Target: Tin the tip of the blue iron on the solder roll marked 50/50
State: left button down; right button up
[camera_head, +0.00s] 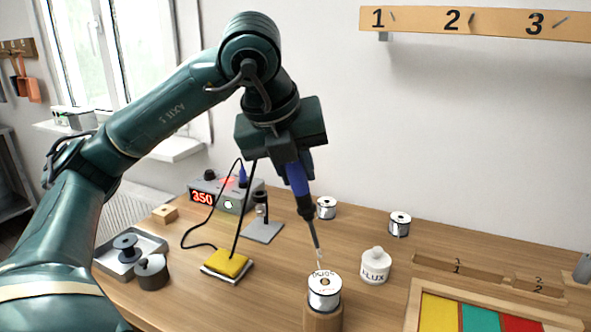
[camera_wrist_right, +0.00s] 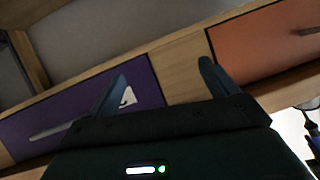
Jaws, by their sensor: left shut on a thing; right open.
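My left gripper (camera_head: 291,160) is shut on the blue iron (camera_head: 297,181), which points downward with a slight tilt. The iron's thin tip is just above or touching the top of a silver solder roll (camera_head: 324,291); I cannot tell which. Pale wisps show around the tip. This roll sits on a round wooden stand (camera_head: 322,319), and its label is too small to read surely. Two other silver rolls stand at the back, one (camera_head: 326,208) behind the iron and one (camera_head: 399,225) further right; their markings are unreadable. My right gripper (camera_wrist_right: 160,82) is open and empty in the right wrist view.
A station reading 350 (camera_head: 227,196), an iron stand (camera_head: 262,228) and a yellow sponge (camera_head: 227,263) are left of the iron. A white flux jar (camera_head: 375,266) stands close right of the front roll. Purple (camera_wrist_right: 80,115) and orange (camera_wrist_right: 265,45) drawer fronts face my right gripper.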

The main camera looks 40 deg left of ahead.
pick_arm(q)
jog(key=shift+r+p, duration=1.4)
jog(key=shift+r, duration=0.75)
jog(key=shift+f, duration=0.1)
